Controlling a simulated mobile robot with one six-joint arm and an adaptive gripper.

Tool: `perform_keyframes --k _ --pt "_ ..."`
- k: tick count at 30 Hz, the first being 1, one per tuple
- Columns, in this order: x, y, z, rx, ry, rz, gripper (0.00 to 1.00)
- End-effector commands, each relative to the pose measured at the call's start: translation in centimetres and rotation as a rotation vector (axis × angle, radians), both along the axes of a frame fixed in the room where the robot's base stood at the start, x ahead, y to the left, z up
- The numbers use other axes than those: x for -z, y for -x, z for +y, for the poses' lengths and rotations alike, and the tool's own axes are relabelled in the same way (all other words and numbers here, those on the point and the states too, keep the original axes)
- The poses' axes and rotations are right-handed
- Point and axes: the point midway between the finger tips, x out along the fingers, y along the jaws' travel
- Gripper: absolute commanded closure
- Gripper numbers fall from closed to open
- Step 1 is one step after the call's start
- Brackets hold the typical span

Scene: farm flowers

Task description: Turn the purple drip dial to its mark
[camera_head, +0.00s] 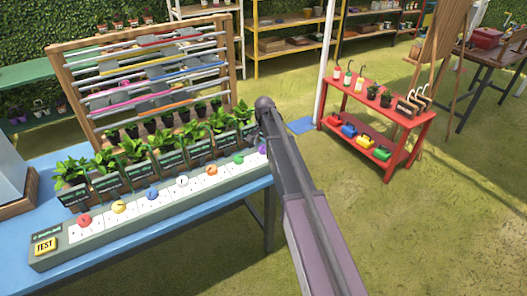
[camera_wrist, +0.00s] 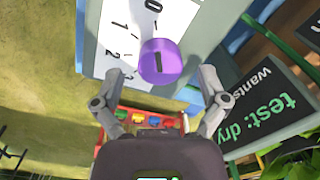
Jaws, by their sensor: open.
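The purple dial (camera_wrist: 160,62) shows at the upper middle of the wrist view, a round knob with a short dark line on its face. It sits on a white scale card (camera_wrist: 122,38) printed with 0, 1 and 2. My gripper (camera_wrist: 160,78) is open and empty, one finger to each side of the dial and its tips close to it; I cannot tell whether they touch. In the head view the purple dial (camera_head: 262,150) is at the right end of the row, partly hidden by my arm. My gripper's fingers cannot be made out there.
The grey dial panel (camera_head: 50,258) on the blue table (camera_head: 150,258) carries several other coloured dials. Potted plants with dark signs stand behind it; one sign (camera_wrist: 265,110) reading "test: dry" is close at right in the wrist view. A red shelf (camera_head: 372,108) stands beyond.

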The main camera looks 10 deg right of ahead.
Motion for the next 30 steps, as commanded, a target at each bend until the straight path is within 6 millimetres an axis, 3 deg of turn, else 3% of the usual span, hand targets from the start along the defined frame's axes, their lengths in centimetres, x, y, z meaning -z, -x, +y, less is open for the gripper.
perform_keyframes --k 17,19,26,30 --pt "0.93 -0.01 0.02 0.0 0.0 0.0 0.07" --pt "0.93 -0.01 0.02 0.0 0.0 0.0 0.19" --pt "0.94 -0.01 0.02 0.0 0.0 0.0 0.87" --pt "0.94 -0.01 0.02 0.0 0.0 0.0 0.89"
